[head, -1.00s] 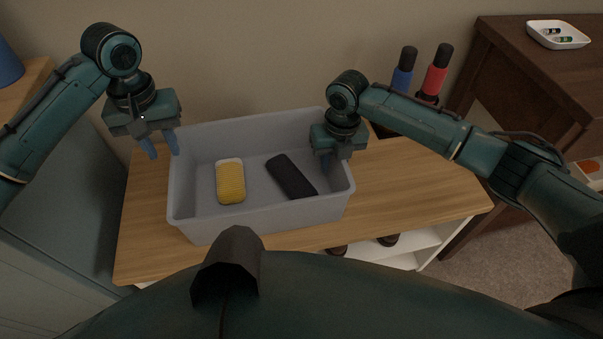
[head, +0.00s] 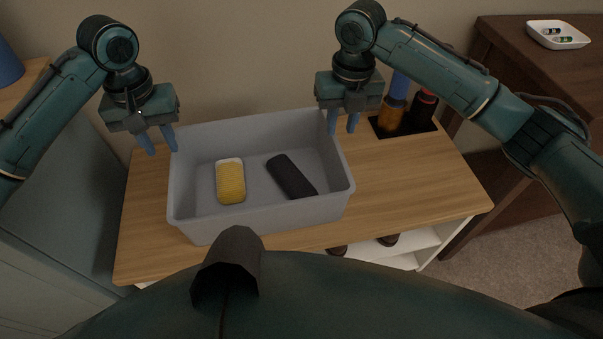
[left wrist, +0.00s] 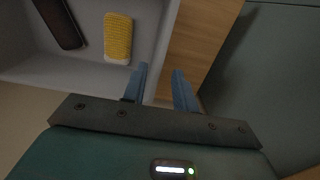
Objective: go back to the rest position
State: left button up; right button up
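My left gripper (head: 158,140) is open and empty above the left back corner of a grey bin (head: 262,217). Its two blue fingers also show apart in the left wrist view (left wrist: 160,88). My right gripper (head: 343,122) is open and empty, raised above the bin's right back corner. Inside the bin lie a yellow textured item with a white end (head: 230,181) and a black oblong item (head: 291,176). They lie apart on the bin floor, and both also show in the left wrist view.
The bin stands on a wooden bench top (head: 410,200), with bare wood to its right. Bottles (head: 422,108) stand in a dark area behind my right arm. A dark wooden table (head: 510,75) at right carries a white dish (head: 558,36) with batteries.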

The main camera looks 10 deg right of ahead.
jog(key=shift+a, duration=0.1)
dwell(0.4)
